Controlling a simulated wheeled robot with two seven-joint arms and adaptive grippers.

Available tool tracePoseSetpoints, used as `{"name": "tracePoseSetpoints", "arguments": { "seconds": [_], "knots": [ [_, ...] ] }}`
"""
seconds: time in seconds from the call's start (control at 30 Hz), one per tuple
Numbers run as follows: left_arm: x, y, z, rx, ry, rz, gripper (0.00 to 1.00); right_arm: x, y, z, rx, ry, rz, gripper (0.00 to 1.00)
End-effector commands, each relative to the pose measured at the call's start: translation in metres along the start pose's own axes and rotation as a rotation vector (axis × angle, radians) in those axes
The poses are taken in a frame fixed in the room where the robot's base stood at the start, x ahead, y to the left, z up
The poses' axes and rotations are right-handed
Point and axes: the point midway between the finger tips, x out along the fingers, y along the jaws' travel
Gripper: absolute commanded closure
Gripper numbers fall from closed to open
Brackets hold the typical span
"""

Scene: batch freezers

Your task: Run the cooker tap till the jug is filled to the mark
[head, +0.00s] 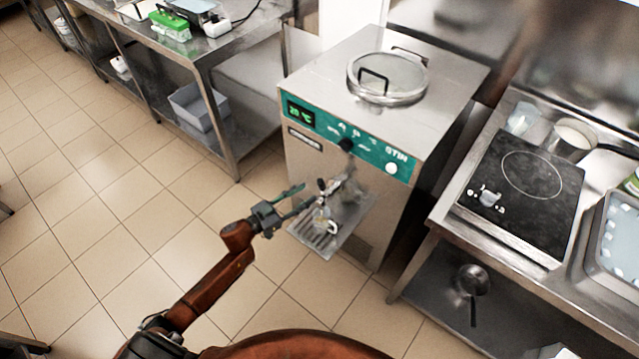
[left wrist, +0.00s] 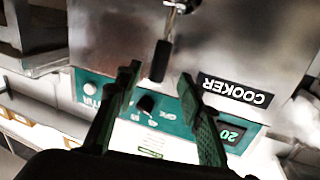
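The cooker (head: 330,165) is a steel cabinet with a teal panel. Its metal tap (head: 338,184) sticks out of the front; the left wrist view shows the tap's black handle (left wrist: 160,60). A small clear jug (head: 321,218) with a pale handle seems to stand under the tap on the slotted drip tray (head: 350,226); its level and mark are too small to read. My left gripper (head: 307,195) is open in front of the tap. In the left wrist view its green fingers (left wrist: 158,80) lie either side of the handle's end, apart from it. My right gripper is not in view.
A round glass lid (head: 387,75) is on the cooker's top. The display (head: 300,114) reads about 20 °C. A steel counter with a black hob (head: 525,180) stands at right, a steel table (head: 215,50) at back left. The tiled floor at left is clear.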

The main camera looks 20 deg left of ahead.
Motion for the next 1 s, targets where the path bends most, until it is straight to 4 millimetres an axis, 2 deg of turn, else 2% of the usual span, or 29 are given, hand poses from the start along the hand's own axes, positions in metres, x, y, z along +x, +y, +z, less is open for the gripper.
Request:
{"name": "tracePoseSetpoints", "arguments": {
  "seconds": [0.3, 0.5, 0.83, 1.0],
  "knots": [
    [0.048, 0.0, 0.002, -0.001, 0.002, -0.001, 0.64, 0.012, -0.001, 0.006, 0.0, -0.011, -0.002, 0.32],
    [0.068, -0.001, 0.002, -0.001, -0.001, -0.003, 0.64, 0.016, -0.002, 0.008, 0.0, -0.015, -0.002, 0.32],
    [0.072, -0.001, 0.0, -0.001, 0.0, -0.005, 0.64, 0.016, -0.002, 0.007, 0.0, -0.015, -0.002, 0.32],
    [0.072, -0.001, 0.0, -0.001, 0.0, -0.005, 0.75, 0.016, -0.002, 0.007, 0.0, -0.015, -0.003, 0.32]
  ]
}}
